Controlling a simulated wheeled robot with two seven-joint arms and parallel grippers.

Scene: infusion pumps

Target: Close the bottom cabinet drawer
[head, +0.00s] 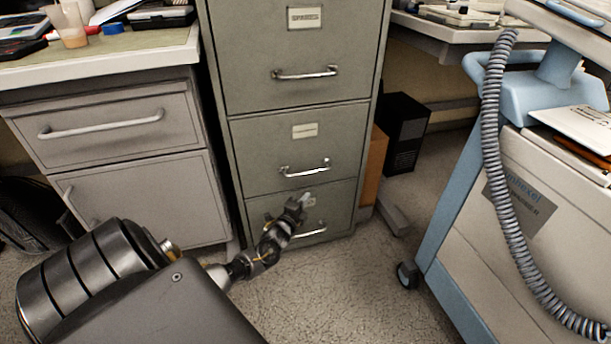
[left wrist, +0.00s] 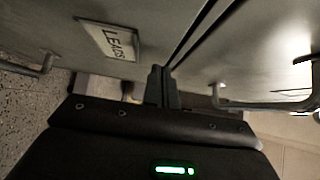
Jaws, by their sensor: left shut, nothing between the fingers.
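The grey filing cabinet (head: 222,100) stands upright in the middle of the head view. Its bottom drawer (head: 340,197) has a metal handle (head: 313,232) and looks flush or nearly so; I cannot tell whether a small gap is left. My left gripper (head: 300,202) is shut and empty, in front of the upper part of that drawer, covering part of its face. In the left wrist view the closed fingers (left wrist: 161,76) point at the cabinet by a dark seam between two drawers, near the "LEADS" label (left wrist: 108,41). Contact is unclear. My right gripper is out of view.
The middle drawer (head: 260,150) and the upper drawer (head: 345,42) look shut. A desk with drawers (head: 110,125) stands left of the cabinet. A wheeled medical cart (head: 480,240) with a coiled cable is at right. Carpet (head: 330,290) in front is clear.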

